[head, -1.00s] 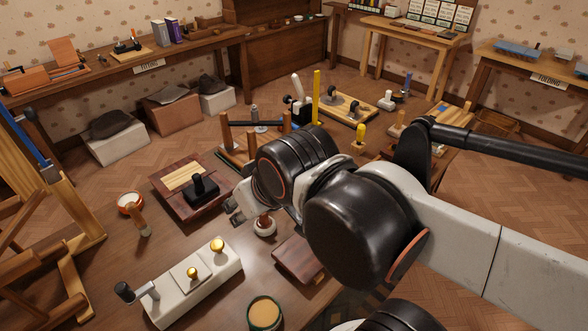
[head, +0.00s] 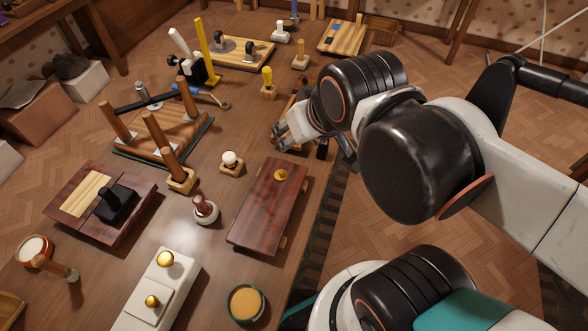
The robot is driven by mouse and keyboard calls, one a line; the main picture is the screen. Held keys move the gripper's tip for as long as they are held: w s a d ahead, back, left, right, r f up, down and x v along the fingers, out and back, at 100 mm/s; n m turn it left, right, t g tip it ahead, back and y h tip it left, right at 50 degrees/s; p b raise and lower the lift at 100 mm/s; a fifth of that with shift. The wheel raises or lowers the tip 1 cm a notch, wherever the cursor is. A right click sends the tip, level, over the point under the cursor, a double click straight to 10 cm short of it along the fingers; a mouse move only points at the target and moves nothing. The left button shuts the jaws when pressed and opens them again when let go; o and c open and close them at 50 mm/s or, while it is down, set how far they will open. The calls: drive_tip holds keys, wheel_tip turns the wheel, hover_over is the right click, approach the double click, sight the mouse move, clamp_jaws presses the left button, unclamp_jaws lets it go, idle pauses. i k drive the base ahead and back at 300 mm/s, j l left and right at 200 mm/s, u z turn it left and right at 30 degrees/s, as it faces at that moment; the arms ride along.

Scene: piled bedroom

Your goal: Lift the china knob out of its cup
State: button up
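A white round knob, likely the china knob (head: 229,157), sits upright in a small square wooden holder (head: 232,169) near the middle of the bench. My gripper (head: 279,138) is to the right of it and slightly farther back, apart from it, beside the bench's right side. Its fingers point left and downward. They are small and partly hidden by my wrist, so their opening is unclear. I see nothing held between them.
A dark red wooden board with a brass knob (head: 262,212) lies in front of my gripper. A brown-handled stamp (head: 204,209) stands left of the board. A post rack (head: 162,133) and a yellow-handled tool (head: 267,84) stand behind. Bare bench shows around the white knob.

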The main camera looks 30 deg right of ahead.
sight(229, 157)
drive_tip(key=i+l+u, duration=0.15)
drive_tip(key=u, duration=0.3)
drive_tip(key=l+u, duration=0.25)
drive_tip(key=u, duration=0.25)
drive_tip(key=i+l+u, duration=0.1)
drive_tip(key=l+u, duration=0.2)
drive_tip(key=u, duration=0.15)
